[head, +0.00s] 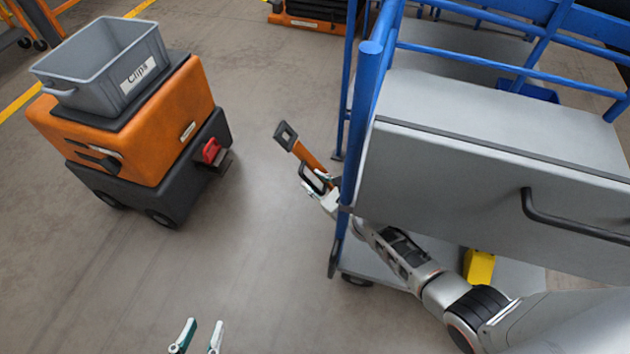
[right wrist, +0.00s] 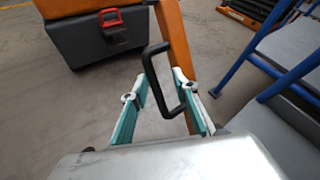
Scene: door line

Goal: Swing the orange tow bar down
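The orange tow bar (head: 308,156) slants up and out from the left end of the blue-framed cart, with a dark square eye (head: 286,135) at its free end. A black loop handle (head: 314,180) is fixed to it. My right gripper (head: 318,190) is at this handle. In the right wrist view the handle (right wrist: 152,68) stands between the fingers of my right gripper (right wrist: 160,78), which are apart and not visibly closed on it. The orange bar (right wrist: 173,42) runs behind. My left gripper (head: 200,335) is open and empty at the bottom edge.
An orange and black tug (head: 160,125) with a red hitch part (head: 210,151) stands to the left, carrying a grey bin labelled Clips (head: 105,65). The blue-framed cart (head: 372,75) with a grey panel (head: 470,185) fills the right. Bare floor lies between them.

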